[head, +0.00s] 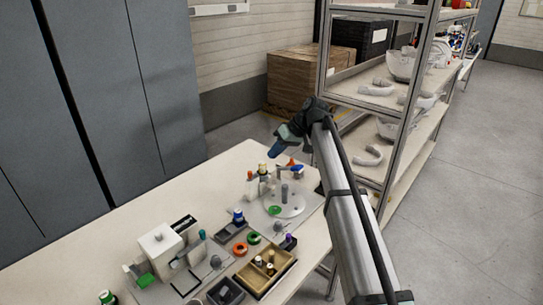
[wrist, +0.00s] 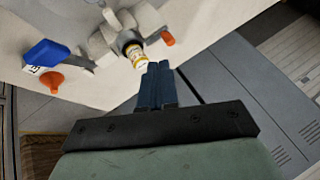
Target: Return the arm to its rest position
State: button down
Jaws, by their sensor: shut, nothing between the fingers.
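My arm (head: 350,220) reaches from the lower right over the right part of the table. My gripper shows in the wrist view (wrist: 160,68) with its two dark blue fingers together and nothing between them. In the head view the gripper (head: 273,152) hangs above the table's far right end, near a group of small bottles. A bottle with a white and yellow label (wrist: 135,55) lies just past the fingertips in the wrist view. I cannot tell whether the fingers touch it; they look apart.
The table (head: 75,250) holds a white device (head: 160,243), a wooden compartment tray (head: 265,270), tape rolls and a round grey plate (head: 288,205). A metal shelf (head: 405,100) with white shells stands close to the arm's right. Grey cabinets (head: 150,80) stand behind the table.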

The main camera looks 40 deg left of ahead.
dwell(0.5)
